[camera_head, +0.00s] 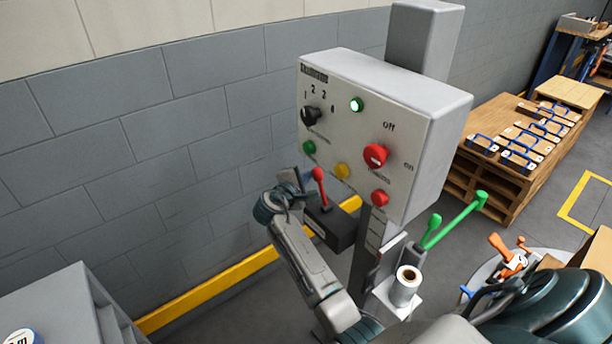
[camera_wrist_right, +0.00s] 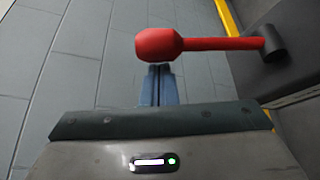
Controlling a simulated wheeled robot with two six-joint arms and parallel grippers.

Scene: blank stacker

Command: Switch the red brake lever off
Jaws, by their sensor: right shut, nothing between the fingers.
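The red brake lever (camera_head: 319,182) stands up from a dark box (camera_head: 330,226) below the grey control panel (camera_head: 345,130). In the right wrist view the lever (camera_wrist_right: 205,44) lies across the top, its thick red grip on the left and its dark pivot on the right. My right gripper (camera_head: 297,184) is just left of the lever in the head view. Its fingers (camera_wrist_right: 158,72) are shut and empty, their tips close to the thick end of the grip. I cannot tell whether they touch it. My left gripper is not in view.
The panel carries a red knob (camera_head: 376,156) between "Off" and "on" labels, a lit green lamp (camera_head: 355,104), a black selector (camera_head: 311,115) and several buttons. A block wall (camera_head: 150,130) stands behind.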

